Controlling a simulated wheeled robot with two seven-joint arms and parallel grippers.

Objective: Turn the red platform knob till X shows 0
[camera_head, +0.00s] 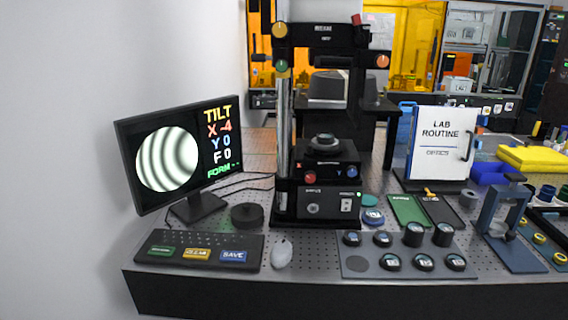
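The red platform knob (310,178) is on the left front of the black platform (330,160) of the interferometer (318,120). A blue knob (352,173) is on the platform's right front. A round dark piece with a pale top (323,141) sits on the platform. The monitor (180,152) at left shows striped, curved fringes in a circle and the readout "TILT X -4, Y 0, F 0, FORM --". Neither of my grippers is in view.
A keyboard (200,249) with coloured keys and a mouse (282,253) lie in front of the monitor. A tray (408,262) of round pieces is front right of the interferometer. A "LAB ROUTINE" board (442,140) and a blue-grey stand (505,215) are further right.

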